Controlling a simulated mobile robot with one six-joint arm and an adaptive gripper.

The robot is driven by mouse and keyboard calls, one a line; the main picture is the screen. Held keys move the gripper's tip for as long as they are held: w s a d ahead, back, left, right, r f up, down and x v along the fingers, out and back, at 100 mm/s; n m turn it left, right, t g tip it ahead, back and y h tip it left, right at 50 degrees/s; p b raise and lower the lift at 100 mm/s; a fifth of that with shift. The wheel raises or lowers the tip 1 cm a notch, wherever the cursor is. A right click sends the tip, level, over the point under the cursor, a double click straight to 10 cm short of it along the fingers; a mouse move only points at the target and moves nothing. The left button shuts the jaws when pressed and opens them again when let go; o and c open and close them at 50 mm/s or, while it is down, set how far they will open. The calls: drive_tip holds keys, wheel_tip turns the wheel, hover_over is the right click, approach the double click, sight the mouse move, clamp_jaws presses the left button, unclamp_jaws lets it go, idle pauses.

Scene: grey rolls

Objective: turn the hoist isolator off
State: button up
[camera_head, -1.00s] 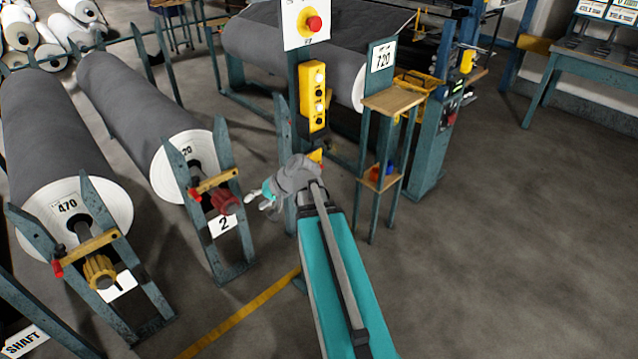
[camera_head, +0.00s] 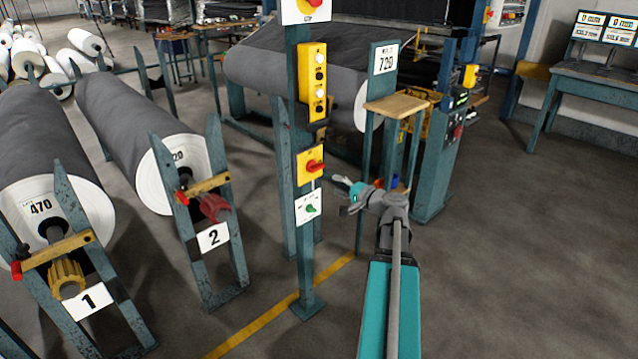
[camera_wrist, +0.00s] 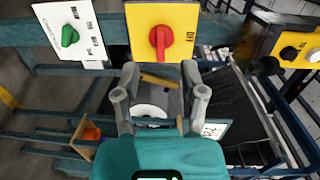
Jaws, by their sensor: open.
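A yellow plate (camera_head: 311,176) with a red rotary handle (camera_head: 315,166) is on the teal post below the yellow button box. The handle lies roughly sideways in the head view. In the wrist view, which is turned, the red handle (camera_wrist: 161,41) points up and down on its yellow plate (camera_wrist: 138,17). My gripper (camera_head: 344,197) is right of the post, slightly below the plate. In the wrist view my gripper (camera_wrist: 159,84) is open and empty, its fingers apart from the handle.
A white plate with a green knob (camera_head: 310,209) is just below the yellow plate. The yellow button box (camera_head: 313,82) and a plate with a red button (camera_head: 312,5) are above. A small wooden-topped stand (camera_head: 398,104) is behind my gripper. The right floor is clear.

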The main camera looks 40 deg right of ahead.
sight(319, 169)
drive_tip(key=d, duration=0.1)
drive_tip(key=s+d+m+h, duration=0.1)
drive_tip(key=d+t+b, duration=0.1)
drive_tip(key=shift+s+d+f, duration=0.1)
drive_tip(key=shift+s+f, duration=0.2)
drive_tip(key=shift+f, duration=0.05)
drive_tip(key=shift+w, duration=0.15)
drive_tip(key=shift+w+a, duration=0.2)
drive_tip(key=shift+w, duration=2.05)
drive_tip(key=shift+w+a, duration=0.2)
drive_tip(key=shift+w, duration=2.05)
drive_tip(key=shift+w+a, duration=0.2)
drive_tip(key=shift+w, duration=2.05)
drive_tip(key=shift+c, duration=0.2)
clamp_jaws()
